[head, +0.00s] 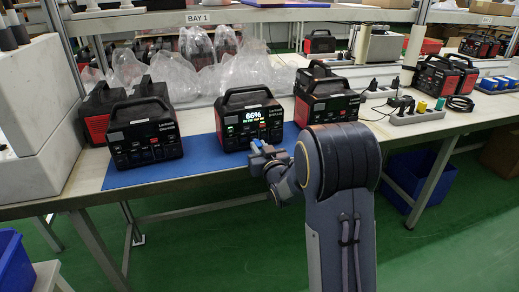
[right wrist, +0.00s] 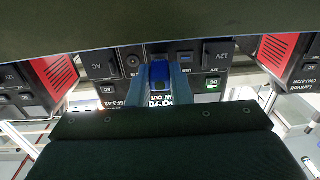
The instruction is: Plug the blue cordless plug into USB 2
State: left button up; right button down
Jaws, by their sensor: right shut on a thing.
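The power station (head: 252,120) with a lit 66% display stands on the blue mat, its front panel facing me. My right gripper (head: 258,148) is in front of the lower part of that panel. In the right wrist view my right gripper (right wrist: 159,80) is shut on the blue plug (right wrist: 160,70), one finger on each side. The plug points at the panel, beside a blue USB port (right wrist: 186,57). The wrist picture shows the panel upside down. The plug hides the panel behind it, so I cannot tell whether it touches or enters a port. My left gripper is not in view.
Another power station (head: 145,132) stands left on the blue mat (head: 200,160), and more stand at the right (head: 328,100). A white block (head: 40,120) is at the far left. Power strips (head: 412,116) lie on the right of the bench. Clear plastic bags (head: 200,50) lie behind.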

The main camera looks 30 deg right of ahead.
jog(key=shift+w+d+b, duration=0.1)
jog(key=shift+w+b, duration=0.2)
jog(key=shift+w, duration=0.1)
dwell(0.5)
jog(key=shift+w, duration=0.2)
jog(key=shift+w+d, duration=0.1)
jog(key=shift+w, duration=0.1)
dwell(0.6)
jog(key=c, duration=1.2)
grip_release()
jog(key=shift+c, duration=0.2)
jog(key=shift+s, duration=0.1)
jog(key=s, duration=0.2)
jog(key=s+a, duration=0.1)
jog(key=s, duration=0.4)
jog(key=shift+s+a, duration=0.25)
